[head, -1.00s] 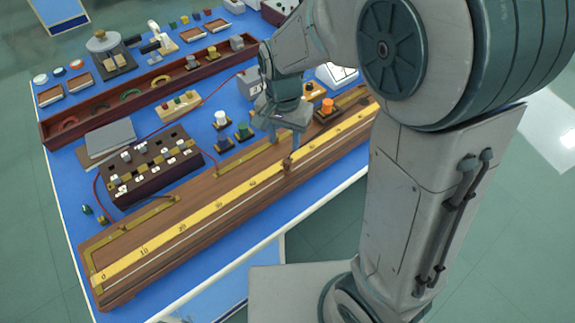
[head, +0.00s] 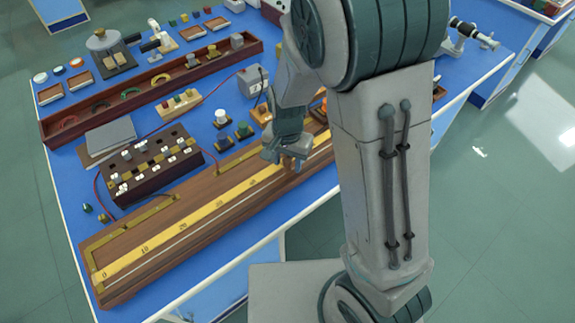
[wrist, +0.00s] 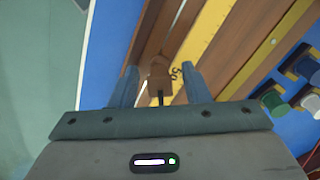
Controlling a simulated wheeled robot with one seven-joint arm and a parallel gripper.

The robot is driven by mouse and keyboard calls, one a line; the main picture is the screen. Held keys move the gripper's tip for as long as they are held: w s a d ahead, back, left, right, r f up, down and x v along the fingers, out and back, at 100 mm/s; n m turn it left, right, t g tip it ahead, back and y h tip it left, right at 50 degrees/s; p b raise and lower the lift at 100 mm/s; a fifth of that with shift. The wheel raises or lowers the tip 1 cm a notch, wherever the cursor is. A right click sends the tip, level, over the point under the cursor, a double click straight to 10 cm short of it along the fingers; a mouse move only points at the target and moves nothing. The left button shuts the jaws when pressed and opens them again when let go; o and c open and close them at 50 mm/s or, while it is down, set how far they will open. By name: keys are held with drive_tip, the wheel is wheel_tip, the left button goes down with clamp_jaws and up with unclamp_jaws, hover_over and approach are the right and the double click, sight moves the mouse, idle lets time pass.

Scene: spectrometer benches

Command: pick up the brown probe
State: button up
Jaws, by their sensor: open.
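The brown probe (wrist: 160,76) stands on the long wooden board with the yellow scale. In the wrist view it lies between the two fingers of my gripper (wrist: 160,88), with a gap on each side. A dark thin part of it points toward the gripper body. In the head view the probe (head: 296,158) shows small beside my gripper (head: 286,152), which hides part of it. My gripper is open and empty, low over the board.
The wooden board (head: 135,262) with its scale runs along the table's front edge. A dark resistance box (head: 150,165) stands behind its left half. Coloured terminals and knobs (head: 222,138) stand close behind the gripper. A long red-brown tray (head: 150,88) lies farther back.

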clamp_jaws()
drive_tip(key=shift+r, duration=0.1)
